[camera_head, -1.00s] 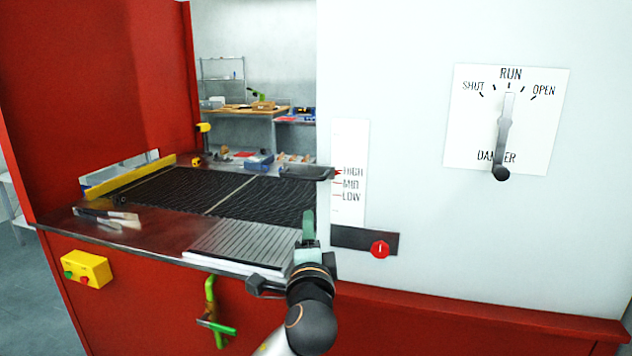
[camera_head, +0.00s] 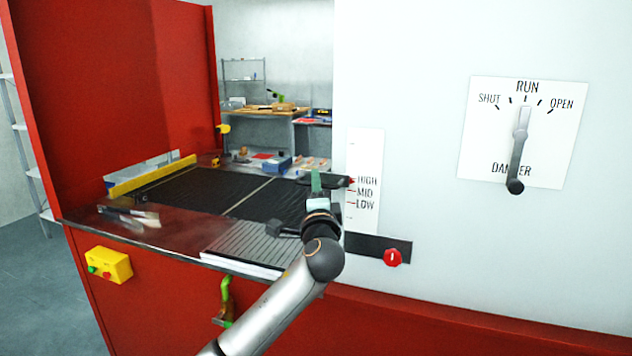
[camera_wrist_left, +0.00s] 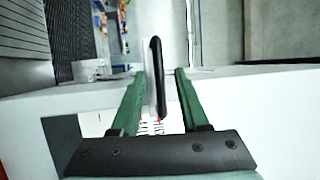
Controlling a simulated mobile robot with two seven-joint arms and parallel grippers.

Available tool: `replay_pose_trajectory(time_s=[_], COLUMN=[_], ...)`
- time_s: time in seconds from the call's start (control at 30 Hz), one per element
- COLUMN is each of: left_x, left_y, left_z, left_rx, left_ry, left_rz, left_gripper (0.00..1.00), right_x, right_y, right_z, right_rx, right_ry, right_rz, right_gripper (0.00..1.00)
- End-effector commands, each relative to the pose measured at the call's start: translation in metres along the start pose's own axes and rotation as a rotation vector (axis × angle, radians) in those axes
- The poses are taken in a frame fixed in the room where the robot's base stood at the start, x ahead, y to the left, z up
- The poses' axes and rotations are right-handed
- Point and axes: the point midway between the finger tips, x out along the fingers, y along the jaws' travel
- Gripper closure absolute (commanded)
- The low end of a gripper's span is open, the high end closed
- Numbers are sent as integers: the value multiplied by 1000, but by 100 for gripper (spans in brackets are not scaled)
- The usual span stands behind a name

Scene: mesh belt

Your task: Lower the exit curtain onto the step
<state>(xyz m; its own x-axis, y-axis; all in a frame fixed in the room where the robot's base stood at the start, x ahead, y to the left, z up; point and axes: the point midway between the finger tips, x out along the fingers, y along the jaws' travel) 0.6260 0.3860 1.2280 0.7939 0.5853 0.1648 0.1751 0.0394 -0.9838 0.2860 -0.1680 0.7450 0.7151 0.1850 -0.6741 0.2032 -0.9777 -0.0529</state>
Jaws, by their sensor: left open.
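The dark curtain handle (camera_head: 340,181) sticks out beside the white height scale (camera_head: 364,190), marked HIGH, MID and LOW. A small red pointer (camera_head: 352,181) at its end is level with HIGH. My left gripper (camera_head: 316,177), with green fingers, is at the handle and partly covers it. In the left wrist view the black handle (camera_wrist_left: 157,78) stands between the two open fingers (camera_wrist_left: 159,73), closer to the left one. I cannot tell whether it touches that finger. I cannot make out the curtain itself. My right gripper is not in view.
A dark mesh belt (camera_head: 185,190) and a grey ribbed plate (camera_head: 255,245) lie left of my arm. A red knob (camera_head: 392,257) sits below the scale. A lever (camera_head: 519,150) on the RUN dial is at the right. A brush (camera_head: 130,215) lies on the metal ledge.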

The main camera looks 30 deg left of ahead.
Motion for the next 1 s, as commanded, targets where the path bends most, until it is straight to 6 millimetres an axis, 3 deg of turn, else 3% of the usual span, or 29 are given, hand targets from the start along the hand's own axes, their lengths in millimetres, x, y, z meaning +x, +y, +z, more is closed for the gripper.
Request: replay_pose_trajectory(time_s=[0.2,0.47,0.87,1.0], left_x=[12,13,13,13], left_y=[0,0,0,0], left_z=[0,0,0,0], left_rx=[0,0,0,0], left_ry=[0,1,1,1], left_rz=[0,0,0,1], left_gripper=[55,55,98,100], right_x=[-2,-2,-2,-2], right_y=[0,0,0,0], right_z=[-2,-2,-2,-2], right_rx=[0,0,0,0], right_ry=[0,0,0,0], right_rz=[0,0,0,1], right_gripper=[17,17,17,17])
